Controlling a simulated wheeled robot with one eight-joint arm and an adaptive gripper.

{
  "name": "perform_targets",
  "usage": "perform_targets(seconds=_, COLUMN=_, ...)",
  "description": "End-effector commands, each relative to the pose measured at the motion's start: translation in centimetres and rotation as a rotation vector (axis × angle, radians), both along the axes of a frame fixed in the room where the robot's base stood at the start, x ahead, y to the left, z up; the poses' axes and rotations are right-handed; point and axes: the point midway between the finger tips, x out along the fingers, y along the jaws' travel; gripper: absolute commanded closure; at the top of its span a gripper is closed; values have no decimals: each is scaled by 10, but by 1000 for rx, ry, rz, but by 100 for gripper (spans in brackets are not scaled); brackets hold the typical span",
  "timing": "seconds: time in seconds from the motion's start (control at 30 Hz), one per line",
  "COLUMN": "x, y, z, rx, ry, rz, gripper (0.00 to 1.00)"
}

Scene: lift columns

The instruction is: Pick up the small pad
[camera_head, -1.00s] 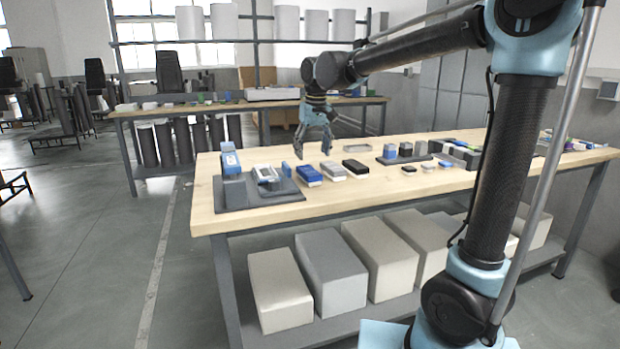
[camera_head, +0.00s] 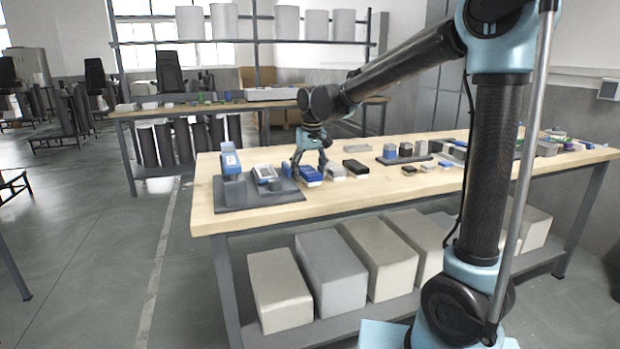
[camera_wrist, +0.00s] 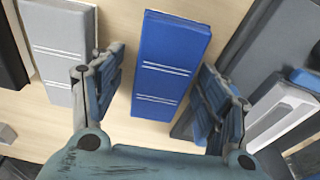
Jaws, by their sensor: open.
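My gripper (camera_head: 309,165) is open above the near left part of the workbench. In the wrist view my gripper (camera_wrist: 160,68) has one finger on each side of a flat blue block (camera_wrist: 170,62) with white stripes. I cannot tell whether the fingers touch it. In the head view this blue block (camera_head: 311,175) lies on the wood, partly hidden by the gripper. A grey-white block (camera_head: 334,171) lies beside it; it also shows in the wrist view (camera_wrist: 60,45). No label shows which item is the small pad.
A dark grey tray (camera_head: 232,203) with devices stands close on the left. A black block (camera_head: 355,167) lies to the right. Farther right is another dark tray (camera_head: 391,161) with small blocks. The bench's front strip (camera_head: 400,192) is clear.

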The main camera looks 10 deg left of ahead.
Motion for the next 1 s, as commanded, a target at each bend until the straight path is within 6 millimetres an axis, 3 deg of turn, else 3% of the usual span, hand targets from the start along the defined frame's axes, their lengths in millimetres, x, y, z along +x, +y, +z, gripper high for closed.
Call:
perform_targets(seconds=0.07, x=0, y=0, z=0, rx=0, ry=0, rz=0, gripper=32)
perform_targets(seconds=0.1, x=0, y=0, z=0, rx=0, ry=0, rz=0, gripper=36)
perform_targets(seconds=0.3, x=0, y=0, z=0, rx=0, ry=0, rz=0, gripper=80)
perform_targets(seconds=0.7, x=0, y=0, z=5, rx=0, ry=0, rz=0, gripper=81)
perform_targets(seconds=1.0, x=0, y=0, z=50, rx=0, ry=0, rz=0, gripper=81)
